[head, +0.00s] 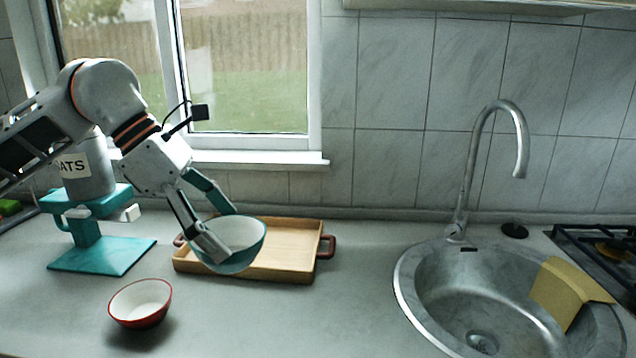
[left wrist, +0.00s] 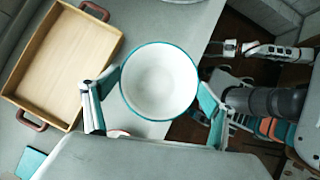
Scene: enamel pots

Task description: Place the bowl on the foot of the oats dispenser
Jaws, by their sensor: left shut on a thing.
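My left gripper (head: 217,228) is shut on a teal bowl (head: 240,236) with a white inside. It holds the bowl up, in front of the wooden tray in the head view. In the left wrist view the bowl (left wrist: 160,82) sits between the two fingers, its opening facing the camera. The oats dispenser (head: 88,172) stands at the left, partly hidden behind my left arm. Its flat teal foot (head: 103,256) lies on the counter and is empty. A corner of the foot (left wrist: 31,162) seems to show in the left wrist view. My right gripper is not seen in the head view.
A wooden tray (head: 297,270) with red-brown handles lies empty behind the held bowl. A red bowl (head: 140,303) with a white inside stands on the counter in front of the dispenser. A sink (head: 405,275) with a tap (head: 470,175) and yellow cloth (head: 562,290) is at right.

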